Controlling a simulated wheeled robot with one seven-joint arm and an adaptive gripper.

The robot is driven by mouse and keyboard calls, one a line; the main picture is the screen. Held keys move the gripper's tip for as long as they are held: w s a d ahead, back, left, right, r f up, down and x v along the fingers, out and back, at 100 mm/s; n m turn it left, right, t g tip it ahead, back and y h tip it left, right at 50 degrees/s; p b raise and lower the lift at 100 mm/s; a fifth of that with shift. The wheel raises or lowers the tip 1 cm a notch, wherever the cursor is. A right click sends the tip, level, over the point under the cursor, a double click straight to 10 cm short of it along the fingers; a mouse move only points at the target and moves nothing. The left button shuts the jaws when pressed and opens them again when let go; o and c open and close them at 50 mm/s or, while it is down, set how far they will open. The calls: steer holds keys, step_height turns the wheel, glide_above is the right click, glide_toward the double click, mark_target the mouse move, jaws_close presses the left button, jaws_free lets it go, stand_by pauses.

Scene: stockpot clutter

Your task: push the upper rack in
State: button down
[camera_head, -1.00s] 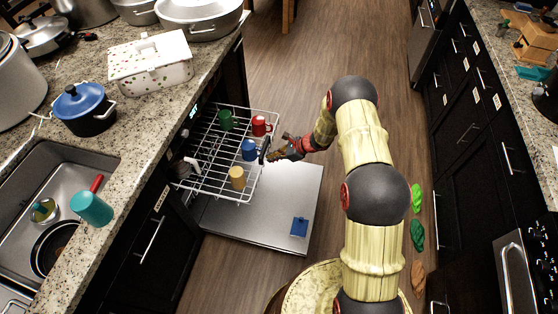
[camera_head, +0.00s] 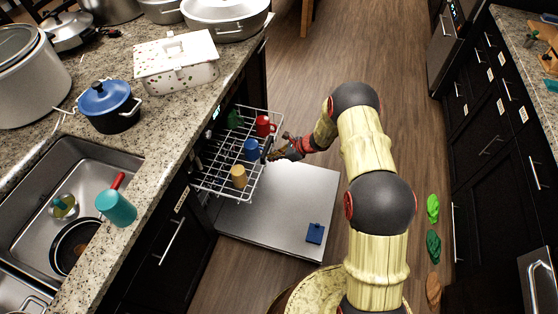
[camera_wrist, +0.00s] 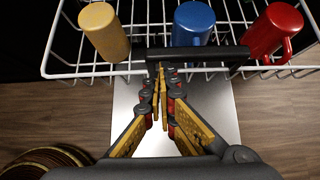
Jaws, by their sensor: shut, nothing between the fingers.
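The upper rack (camera_head: 210,183) is a white wire rack, partly out of the dishwasher under the left counter. It holds a green mug (camera_head: 235,119), a red mug (camera_head: 265,125), a blue mug (camera_head: 251,150) and a yellow mug (camera_head: 239,176). My gripper (camera_head: 268,155) is shut and empty at the rack's front edge. In the wrist view its fingertips (camera_wrist: 161,70) are at the dark handle bar (camera_wrist: 205,54) on the rack's front; whether they touch it I cannot tell.
The open dishwasher door (camera_head: 275,215) lies flat below the rack with a blue item (camera_head: 314,233) on it. The counter (camera_head: 165,130) with a sink (camera_head: 80,180) is at left. Several small coloured items (camera_head: 433,246) lie on the floor at right. The middle floor is clear.

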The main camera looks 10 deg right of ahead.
steer(key=w+a+b, duration=0.1)
steer(key=w+a, duration=0.5)
steer(key=a, duration=0.5)
steer(key=w+a+b, duration=0.1)
steer(key=w+a, duration=0.6)
steer(key=a, duration=0.5)
steer(key=shift+b, duration=0.35)
steer(key=shift+w+d, duration=0.1)
